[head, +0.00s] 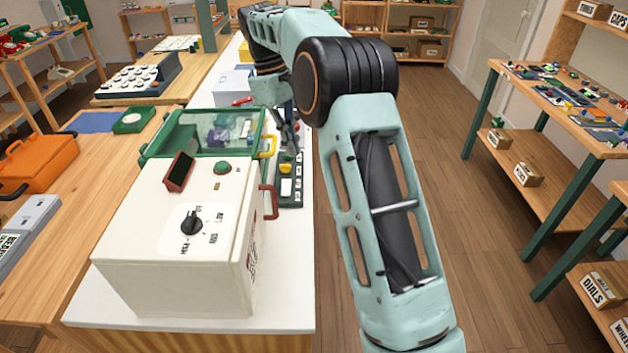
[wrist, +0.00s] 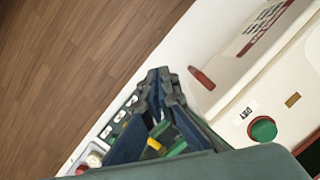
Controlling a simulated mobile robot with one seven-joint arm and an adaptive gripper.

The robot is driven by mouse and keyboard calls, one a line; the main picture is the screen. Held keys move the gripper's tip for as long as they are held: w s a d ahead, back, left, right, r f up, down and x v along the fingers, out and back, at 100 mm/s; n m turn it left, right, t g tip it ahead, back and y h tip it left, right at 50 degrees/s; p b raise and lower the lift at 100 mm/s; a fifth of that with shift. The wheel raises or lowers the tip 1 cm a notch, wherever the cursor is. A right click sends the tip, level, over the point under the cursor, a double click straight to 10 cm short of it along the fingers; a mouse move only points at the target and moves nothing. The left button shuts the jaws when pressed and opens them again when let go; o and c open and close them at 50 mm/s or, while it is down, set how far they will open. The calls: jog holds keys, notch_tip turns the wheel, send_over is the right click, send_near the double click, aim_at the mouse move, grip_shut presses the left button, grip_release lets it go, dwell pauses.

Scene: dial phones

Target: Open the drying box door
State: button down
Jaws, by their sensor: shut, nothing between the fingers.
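The drying box (head: 165,220) is a cream box on the white counter, with a black knob and a green button on top. It also shows at the right of the wrist view (wrist: 235,85), with a DRY label. A red handle (head: 268,201) stands out from its right-hand face, where the door (head: 252,255) appears closed. The handle is also in the wrist view (wrist: 201,78). My gripper (head: 291,138) is behind the handle, above the dark switch panel. In the wrist view my gripper (wrist: 165,78) is shut and empty, its tips left of the handle and apart from it.
A green-framed clear-lidded box (head: 215,132) with a yellow handle stands behind the drying box. A dark switch panel (head: 289,192) lies on the counter under my gripper. The wooden floor (head: 470,180) to the right is open. An orange case (head: 40,165) is at left.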

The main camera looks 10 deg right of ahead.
jog(key=s+d+f, duration=0.4)
jog(key=f, duration=0.4)
jog(key=shift+s+d+f, duration=0.15)
jog(key=shift+s+f, duration=0.15)
jog(key=shift+f, duration=0.1)
dwell(1.5)
